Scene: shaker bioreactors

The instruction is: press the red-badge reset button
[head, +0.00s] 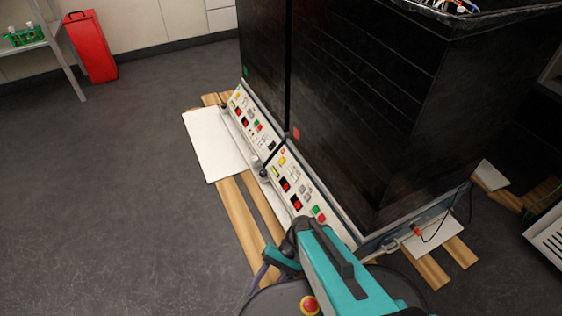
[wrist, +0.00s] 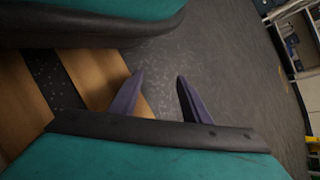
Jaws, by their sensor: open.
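Two black shaker cabinets stand side by side with sloped control panels at the foot. The nearer cabinet (head: 350,110) carries a small red badge (head: 297,133); the farther one (head: 263,45) carries a green badge (head: 245,71). The panel (head: 297,187) below the red badge has red displays, yellow keys, a green button (head: 316,210) and a red button (head: 322,218). I cannot read which is labelled reset. My gripper (head: 260,277) is left of and below this panel, apart from it. In the wrist view its two purple fingers (wrist: 158,98) are open and empty; no panel shows there.
Wooden pallet boards (head: 240,215) and a white sheet (head: 213,143) lie under and before the cabinets. A red container (head: 91,46) and a shelf (head: 30,45) stand at the far left. Grey floor on the left is clear. A cable hangs at the cabinet's right.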

